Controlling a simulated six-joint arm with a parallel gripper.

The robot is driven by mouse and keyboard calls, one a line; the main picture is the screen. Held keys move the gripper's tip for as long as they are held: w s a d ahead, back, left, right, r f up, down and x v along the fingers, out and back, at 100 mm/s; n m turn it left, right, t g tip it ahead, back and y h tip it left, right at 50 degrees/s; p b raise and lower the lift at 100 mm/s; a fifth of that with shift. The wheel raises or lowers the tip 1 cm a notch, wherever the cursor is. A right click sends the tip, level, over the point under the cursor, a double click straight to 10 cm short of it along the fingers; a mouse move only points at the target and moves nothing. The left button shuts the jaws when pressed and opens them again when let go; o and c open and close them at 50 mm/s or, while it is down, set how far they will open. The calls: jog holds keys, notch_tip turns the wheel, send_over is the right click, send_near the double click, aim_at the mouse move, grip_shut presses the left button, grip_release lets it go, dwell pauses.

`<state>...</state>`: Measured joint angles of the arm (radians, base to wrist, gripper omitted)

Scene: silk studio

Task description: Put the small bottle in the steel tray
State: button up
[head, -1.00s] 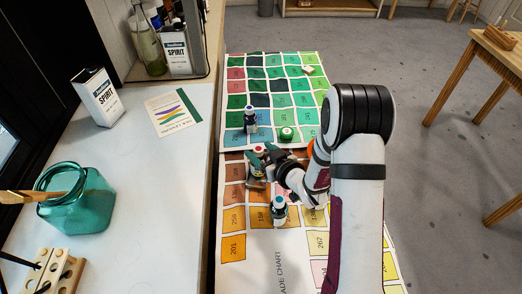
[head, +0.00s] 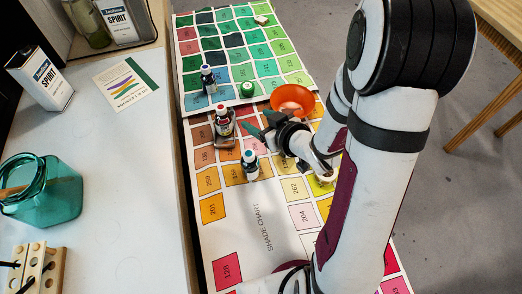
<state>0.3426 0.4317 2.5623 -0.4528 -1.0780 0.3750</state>
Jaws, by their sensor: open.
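A small bottle with a red cap (head: 223,123) stands upright at the left side of the shade chart. A small grey-brown edge shows at its base and looks like the rim of the steel tray (head: 227,143); the bottle appears to stand in it, though most of the tray is hidden. My gripper (head: 262,126) is just right of this bottle, apart from it. Its teal fingers are spread and empty, pointing left. Another small bottle with a teal cap (head: 250,165) stands on the chart below the gripper. A dark bottle with a blue cap (head: 208,79) stands farther back.
A green jar (head: 247,90) and an orange bowl (head: 293,99) stand behind my gripper. The shade chart (head: 255,235) is bare toward the front. On the left counter are a teal glass jar (head: 55,200), a Spirit can (head: 40,80) and a wooden rack (head: 38,270).

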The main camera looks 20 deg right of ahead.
jog(key=s+d+r+m+g+h, duration=0.2)
jog(key=s+m+g+h, duration=0.1)
jog(key=s, duration=0.2)
jog(key=s+d+r+m+g+h, duration=0.2)
jog(key=s+d+m+g, duration=0.1)
jog(key=s, duration=0.2)
jog(key=s+a+r+m+g+y, duration=0.1)
jog(key=s+a, duration=0.3)
jog(key=s, duration=0.4)
jog(key=s+a+r+m+g+y, duration=0.2)
jog(key=s+a+r+g, duration=0.1)
jog(key=s, duration=0.5)
jog(key=a+g, duration=0.1)
jog(key=a, duration=0.1)
jog(key=shift+s+a+r+m, duration=0.25)
jog(key=shift+a+r+m, duration=0.05)
jog(key=shift+r+m, duration=0.1)
